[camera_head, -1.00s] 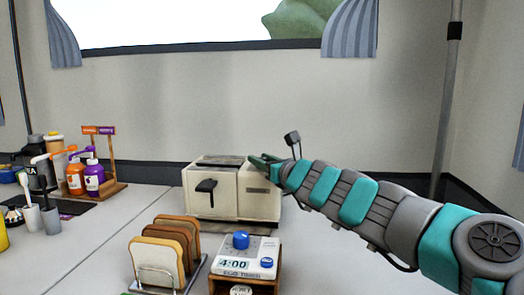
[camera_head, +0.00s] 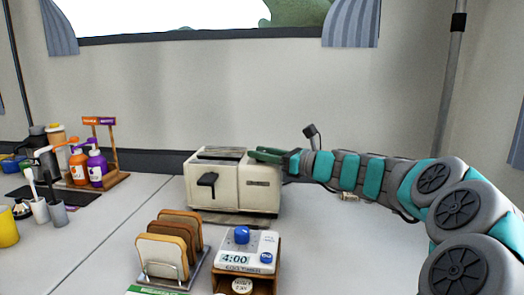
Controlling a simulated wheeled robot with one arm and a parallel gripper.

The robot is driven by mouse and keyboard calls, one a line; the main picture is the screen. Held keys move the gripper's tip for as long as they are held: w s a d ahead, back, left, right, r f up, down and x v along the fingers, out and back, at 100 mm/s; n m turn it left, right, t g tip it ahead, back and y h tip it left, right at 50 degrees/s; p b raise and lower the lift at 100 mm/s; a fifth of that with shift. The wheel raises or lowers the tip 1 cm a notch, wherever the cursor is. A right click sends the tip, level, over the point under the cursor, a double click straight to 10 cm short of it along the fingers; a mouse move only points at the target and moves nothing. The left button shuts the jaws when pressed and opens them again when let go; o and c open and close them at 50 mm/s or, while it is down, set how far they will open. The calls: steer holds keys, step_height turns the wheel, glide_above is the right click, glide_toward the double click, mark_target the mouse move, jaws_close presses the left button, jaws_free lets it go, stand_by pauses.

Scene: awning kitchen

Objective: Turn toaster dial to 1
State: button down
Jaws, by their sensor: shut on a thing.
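The cream toaster (camera_head: 232,190) stands upright on the counter in the middle of the head view, with a dark lever (camera_head: 207,184) on its near side. I cannot make out a dial; it may be hidden from this side. My gripper (camera_head: 268,156) reaches in from the right, and its dark green fingers lie over the toaster's upper right edge. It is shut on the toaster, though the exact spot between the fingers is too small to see.
In front of the toaster are a bread rack (camera_head: 160,284) with slices and a white egg timer (camera_head: 247,252) on a wooden box (camera_head: 275,277). Bottles (camera_head: 95,168) and cups (camera_head: 57,213) stand left. The counter between them and the toaster is clear.

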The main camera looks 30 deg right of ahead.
steer(key=shift+f+n+g+y, duration=0.1)
steer(key=shift+n+g+y, duration=2.05)
steer(key=shift+y, duration=0.35)
steer(key=shift+r+n+g+y, duration=0.2)
steer(key=shift+n+g+y, duration=0.2)
steer(key=shift+g, duration=0.15)
steer(key=c, duration=0.5)
jaws_free()
steer(key=shift+f, duration=0.1)
steer(key=shift+v, duration=3.85)
